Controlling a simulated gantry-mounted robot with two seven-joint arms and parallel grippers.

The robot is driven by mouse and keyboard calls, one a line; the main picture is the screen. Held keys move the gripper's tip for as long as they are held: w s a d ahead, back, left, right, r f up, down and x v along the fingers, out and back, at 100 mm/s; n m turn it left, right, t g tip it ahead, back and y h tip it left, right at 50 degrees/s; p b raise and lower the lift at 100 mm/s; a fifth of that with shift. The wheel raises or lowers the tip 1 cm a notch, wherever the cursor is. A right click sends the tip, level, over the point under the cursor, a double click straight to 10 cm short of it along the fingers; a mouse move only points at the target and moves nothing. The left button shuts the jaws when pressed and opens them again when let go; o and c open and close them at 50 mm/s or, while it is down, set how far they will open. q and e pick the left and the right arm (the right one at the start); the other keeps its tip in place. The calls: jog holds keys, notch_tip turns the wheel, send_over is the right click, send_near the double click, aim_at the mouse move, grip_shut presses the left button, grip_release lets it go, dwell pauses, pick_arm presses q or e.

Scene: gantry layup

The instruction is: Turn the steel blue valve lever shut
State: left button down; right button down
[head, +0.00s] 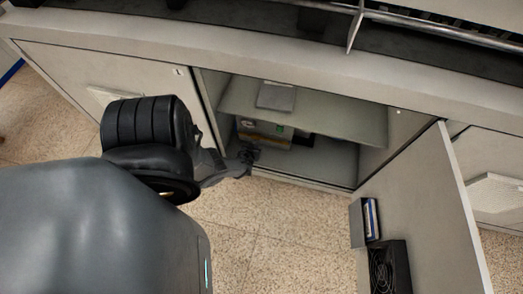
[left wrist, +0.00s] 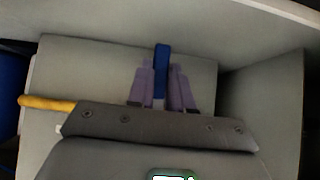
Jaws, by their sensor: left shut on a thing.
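The steel blue lever (left wrist: 162,65) stands upright in the left wrist view, between the two fingers of my left gripper (left wrist: 162,90). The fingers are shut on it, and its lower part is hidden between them. In the head view my left gripper (head: 248,157) is a dark shape at the mouth of the open cabinet, low and near its left side. The lever cannot be made out in the head view. The valve body is not clearly visible in either view. My right gripper is in neither view.
The cabinet has a shelf (head: 330,120) with a grey item (head: 277,96) on it. A box with yellow and green parts (head: 265,133) sits below. The open door (head: 432,215) at right carries a holder (head: 364,222) and a fan (head: 388,268). A yellow rod (left wrist: 47,103) lies left of my gripper.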

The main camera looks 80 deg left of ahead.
pick_arm(q)
jog(key=shift+s+d+f, duration=0.25)
jog(key=shift+f, duration=0.1)
jog(key=c, duration=1.4)
grip_release()
jog(key=o, duration=0.4)
jog(key=shift+w+a+r, duration=0.1)
jog(key=shift+a+r, duration=0.05)
jog(key=shift+a, duration=0.05)
jog(key=shift+w+r, duration=0.1)
jog(key=shift+d+r+p, duration=0.2)
jog(key=shift+r+p, duration=0.2)
jog(key=shift+p, duration=0.15)
jog(key=shift+p+v, duration=3.85)
jog(key=shift+v, duration=1.1)
